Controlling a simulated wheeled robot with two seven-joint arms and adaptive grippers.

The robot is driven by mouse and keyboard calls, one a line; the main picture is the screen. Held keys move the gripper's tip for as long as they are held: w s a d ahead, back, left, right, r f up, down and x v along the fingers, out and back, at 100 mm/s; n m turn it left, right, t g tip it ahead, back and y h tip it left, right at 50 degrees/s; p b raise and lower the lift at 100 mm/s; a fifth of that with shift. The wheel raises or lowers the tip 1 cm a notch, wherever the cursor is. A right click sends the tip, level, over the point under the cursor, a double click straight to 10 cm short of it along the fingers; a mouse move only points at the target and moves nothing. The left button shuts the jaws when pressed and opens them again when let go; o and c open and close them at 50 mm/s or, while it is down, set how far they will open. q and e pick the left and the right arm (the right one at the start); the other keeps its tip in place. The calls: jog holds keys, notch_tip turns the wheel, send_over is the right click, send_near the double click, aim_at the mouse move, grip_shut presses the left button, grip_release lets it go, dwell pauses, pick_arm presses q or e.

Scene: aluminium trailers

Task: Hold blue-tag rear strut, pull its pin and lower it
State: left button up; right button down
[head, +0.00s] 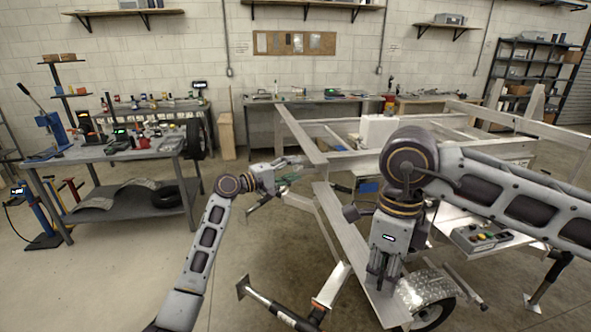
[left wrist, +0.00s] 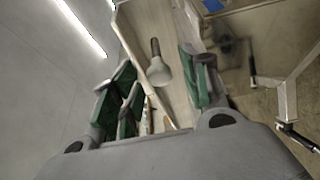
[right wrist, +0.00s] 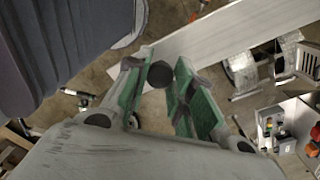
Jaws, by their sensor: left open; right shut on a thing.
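My left gripper (head: 288,163) is by the left corner of the aluminium trailer frame (head: 318,148). In the left wrist view its green-padded fingers (left wrist: 158,88) are wide apart. A pin-like piece with a pale rounded head and dark shaft (left wrist: 157,66) shows between them, without clear contact. My right gripper (head: 380,280) points down over the silver rail (head: 395,312). In the right wrist view its fingers (right wrist: 160,80) are shut on a dark round-ended thing (right wrist: 160,74), mostly hidden. A black strut with a foot plate (head: 272,303) slants below the trailer. I cannot tell which strut is blue-tagged.
A wheel under a chequered fender (head: 428,290) is at lower right, with a control box (head: 480,236) above it. A grey workbench (head: 115,150) stands at left, a tire (head: 167,196) on its lower shelf. Open floor (head: 110,270) lies between the bench and the trailer.

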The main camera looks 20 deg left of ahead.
pick_arm(q)
jog(key=shift+x, duration=0.85)
grip_shut()
